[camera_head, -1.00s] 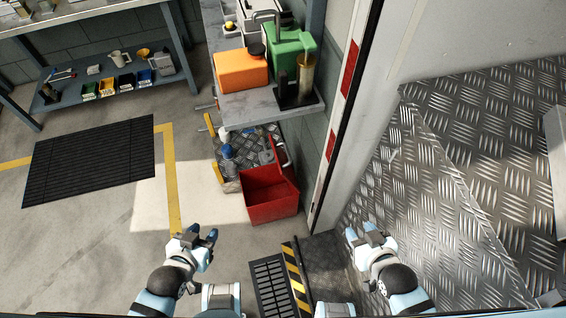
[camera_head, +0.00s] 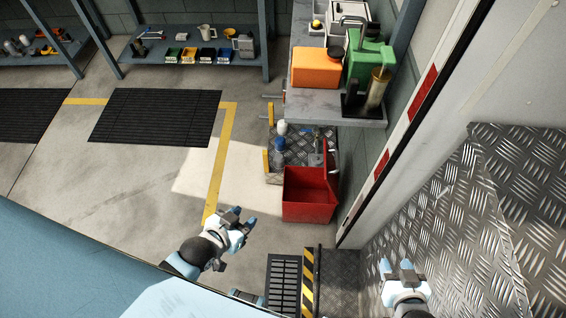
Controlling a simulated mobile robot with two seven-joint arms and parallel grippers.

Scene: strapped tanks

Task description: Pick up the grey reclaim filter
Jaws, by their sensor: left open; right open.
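I cannot single out the grey reclaim filter with certainty. A grey upright item (camera_head: 316,157) stands on the low diamond-plate shelf behind the red bin, small and partly hidden by the bin's raised side. A grey canister (camera_head: 244,45) stands at the right end of the far blue shelf. My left gripper (camera_head: 245,221) is open and empty above the floor, left of and nearer than the red bin. My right gripper (camera_head: 400,268) is open and empty above the diamond-plate surface at the lower right. Neither gripper touches any of these items.
The red bin (camera_head: 308,205) stands in front of the low shelf, which also holds a blue-grey bottle (camera_head: 279,150). Above it, a grey shelf (camera_head: 318,108) carries an orange box (camera_head: 316,69) and a green can (camera_head: 366,66). A white door frame (camera_head: 410,130) stands right.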

